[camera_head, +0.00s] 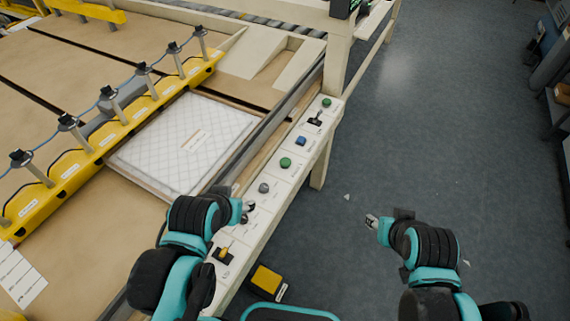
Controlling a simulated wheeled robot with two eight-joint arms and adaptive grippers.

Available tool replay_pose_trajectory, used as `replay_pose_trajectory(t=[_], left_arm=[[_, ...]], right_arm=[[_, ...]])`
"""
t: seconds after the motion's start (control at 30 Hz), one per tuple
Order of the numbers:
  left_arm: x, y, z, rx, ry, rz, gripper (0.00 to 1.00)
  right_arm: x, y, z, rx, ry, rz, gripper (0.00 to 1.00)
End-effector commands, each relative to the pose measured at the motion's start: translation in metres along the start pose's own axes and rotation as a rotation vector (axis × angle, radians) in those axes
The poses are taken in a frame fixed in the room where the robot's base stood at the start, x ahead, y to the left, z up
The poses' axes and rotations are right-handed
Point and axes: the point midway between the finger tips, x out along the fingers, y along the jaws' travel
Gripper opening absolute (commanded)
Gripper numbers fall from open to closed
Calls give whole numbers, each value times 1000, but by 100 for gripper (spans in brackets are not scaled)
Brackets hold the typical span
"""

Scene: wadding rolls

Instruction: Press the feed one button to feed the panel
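A long white control strip (309,146) runs along the machine's near edge with several controls. From the far end these are a green button (326,102), a black switch (315,121), a blue button (301,141), a green button (285,162) and a grey button (264,187). Their labels are too small to read. The white quilted panel (183,140) lies flat on the machine bed. My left gripper (247,211) is over the strip, just nearer than the grey button; its finger state is unclear. My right gripper (370,221) hangs over the floor, apart from the strip; its fingers are too small to judge.
A yellow bar (107,140) with several posts and a blue cable lies left of the panel. A yellow-and-black control (223,254) sits at the strip's near end, and a yellow box (267,279) is below it. The grey floor (430,130) at right is mostly clear.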

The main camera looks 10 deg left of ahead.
Motion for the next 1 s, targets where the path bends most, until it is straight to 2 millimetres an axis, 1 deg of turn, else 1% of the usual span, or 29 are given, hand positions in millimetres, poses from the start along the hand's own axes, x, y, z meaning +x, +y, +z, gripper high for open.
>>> replay_pose_trajectory(t=[0.3, 0.33, 0.37, 0.4, 0.5, 1.0], left_arm=[[0, 0, 0, 0, 0, 0, 49], [0, 0, 0, 0, 0, 0, 44], [0, 0, 0, 0, 0, 0, 36], [0, 0, 0, 0, 0, 0, 25], [0, 0, 0, 0, 0, 0, 0], [0, 0, 0, 0, 0, 0, 0]], right_arm=[[0, 0, 0, 0, 0, 0, 40], [0, 0, 0, 0, 0, 0, 40], [0, 0, 0, 0, 0, 0, 40], [0, 0, 0, 0, 0, 0, 40], [0, 0, 0, 0, 0, 0, 40], [0, 0, 0, 0, 0, 0, 40]])
